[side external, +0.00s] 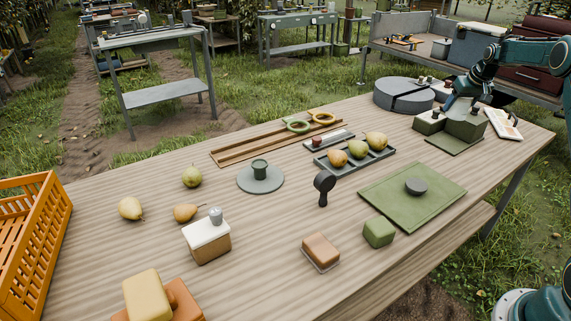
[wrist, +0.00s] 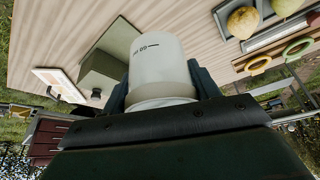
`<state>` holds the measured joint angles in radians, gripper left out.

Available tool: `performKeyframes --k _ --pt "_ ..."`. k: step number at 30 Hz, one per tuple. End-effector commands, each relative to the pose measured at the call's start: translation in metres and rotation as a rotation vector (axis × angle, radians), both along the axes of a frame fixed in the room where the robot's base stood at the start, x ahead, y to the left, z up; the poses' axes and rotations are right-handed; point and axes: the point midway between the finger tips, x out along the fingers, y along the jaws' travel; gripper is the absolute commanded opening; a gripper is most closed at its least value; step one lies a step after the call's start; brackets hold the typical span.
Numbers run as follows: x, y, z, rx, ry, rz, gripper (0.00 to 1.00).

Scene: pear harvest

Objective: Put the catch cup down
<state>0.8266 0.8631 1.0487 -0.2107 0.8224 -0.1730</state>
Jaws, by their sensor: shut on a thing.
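The catch cup (wrist: 158,62) is a pale, translucent cup with a dark mark and lettering on its side. In the wrist view it stands out between the two dark fingers of my gripper (wrist: 160,86), which is shut on it. In the side view my gripper (side external: 450,102) is at the far right of the table, close to the green blocks (side external: 464,124). The cup cannot be made out clearly there. Whether its base touches anything is not clear.
A grey round stand (side external: 404,94) is left of my gripper, and a white-framed board (side external: 503,124) is right of the blocks. A tray (side external: 377,155) of pears, a green mat (side external: 410,208) and green and yellow rings (side external: 298,126) lie nearer. Bare wood (side external: 120,260) shows at front left.

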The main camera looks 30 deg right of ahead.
Motion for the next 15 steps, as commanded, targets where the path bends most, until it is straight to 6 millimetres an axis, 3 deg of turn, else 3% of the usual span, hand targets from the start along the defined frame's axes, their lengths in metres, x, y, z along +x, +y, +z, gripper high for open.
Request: performKeyframes --k 6,15 --pt "0.063 0.059 -0.011 0.000 0.000 0.118 0.39" --pt "0.134 0.149 -0.025 -0.001 -0.001 0.273 0.39"
